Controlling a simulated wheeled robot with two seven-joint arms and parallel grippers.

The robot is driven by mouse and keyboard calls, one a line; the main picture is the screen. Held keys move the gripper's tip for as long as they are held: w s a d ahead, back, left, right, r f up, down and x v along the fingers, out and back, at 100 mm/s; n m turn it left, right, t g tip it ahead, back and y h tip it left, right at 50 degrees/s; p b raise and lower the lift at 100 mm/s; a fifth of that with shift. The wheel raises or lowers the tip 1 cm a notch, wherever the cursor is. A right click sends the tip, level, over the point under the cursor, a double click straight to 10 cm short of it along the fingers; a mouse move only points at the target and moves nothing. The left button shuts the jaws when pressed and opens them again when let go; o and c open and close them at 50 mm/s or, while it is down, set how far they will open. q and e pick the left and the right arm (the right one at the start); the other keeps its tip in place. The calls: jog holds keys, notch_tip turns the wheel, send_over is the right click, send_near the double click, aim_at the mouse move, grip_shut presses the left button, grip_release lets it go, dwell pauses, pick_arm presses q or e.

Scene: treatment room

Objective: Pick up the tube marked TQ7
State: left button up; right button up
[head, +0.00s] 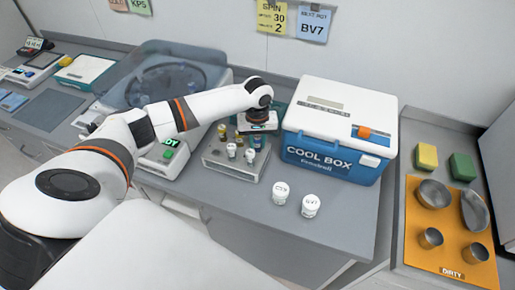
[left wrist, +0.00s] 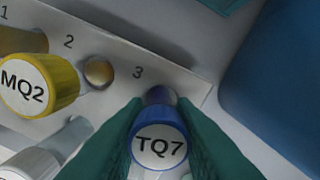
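The tube marked TQ7 (left wrist: 160,147) has a blue cap with a white label and shows in the left wrist view by the number 3 of the rack (left wrist: 120,50). My left gripper (left wrist: 160,135) has its green fingers on both sides of this cap, seeming to touch it. The tube's lower part is mostly hidden, so I cannot tell whether it is raised. A yellow-capped tube marked MQ2 (left wrist: 38,85) is to the left. In the head view my left gripper (head: 258,128) is over the back right of the rack (head: 233,170). My right gripper is not in view.
The blue and white cool box (head: 335,130) stands close on the right of the rack. Two white-capped containers (head: 280,192) (head: 310,205) stand in front. A centrifuge (head: 165,80) is at the left, and an orange mat (head: 450,245) with metal bowls at the right.

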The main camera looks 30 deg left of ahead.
pick_arm(q)
jog(key=c, duration=0.4)
